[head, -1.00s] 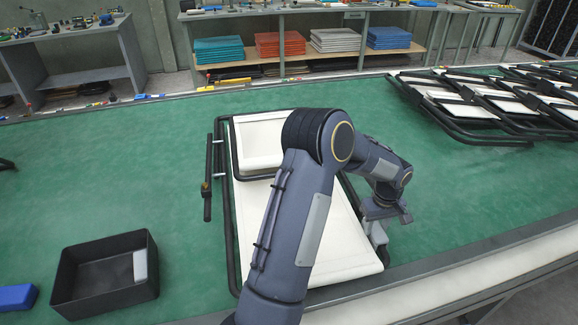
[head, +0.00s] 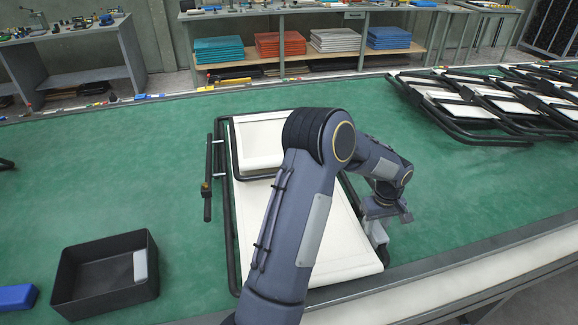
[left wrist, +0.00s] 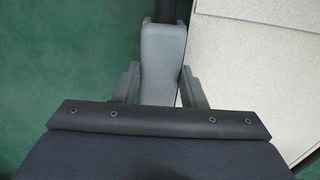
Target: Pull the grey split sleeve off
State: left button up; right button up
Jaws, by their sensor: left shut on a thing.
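The folding lounger lies on the green table with a black tube frame (head: 229,230) and white panels (head: 290,235). The grey split sleeve (left wrist: 162,55) sits around the black tube at the lounger's right side in the left wrist view. In the head view it shows as a small grey part (head: 379,232) below the gripper. My left gripper (head: 385,209) is shut on the sleeve, with one finger on each side of it in the left wrist view (left wrist: 160,82). The sleeve's lower end is hidden by the gripper. My right gripper is in neither view.
A black open bin (head: 105,275) at the lower left holds a light grey piece (head: 140,265). A blue block (head: 16,297) lies left of it. Several folded frames (head: 490,100) lie at the upper right. Green table between them is clear.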

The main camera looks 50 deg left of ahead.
aim_at(376, 227)
pick_arm(q)
jog(key=shift+r, duration=0.2)
jog(key=shift+r+p, duration=1.85)
jog(key=shift+r, duration=0.85)
jog(key=shift+r, duration=0.1)
jog(key=shift+r+p, duration=2)
jog(key=shift+r, duration=0.9)
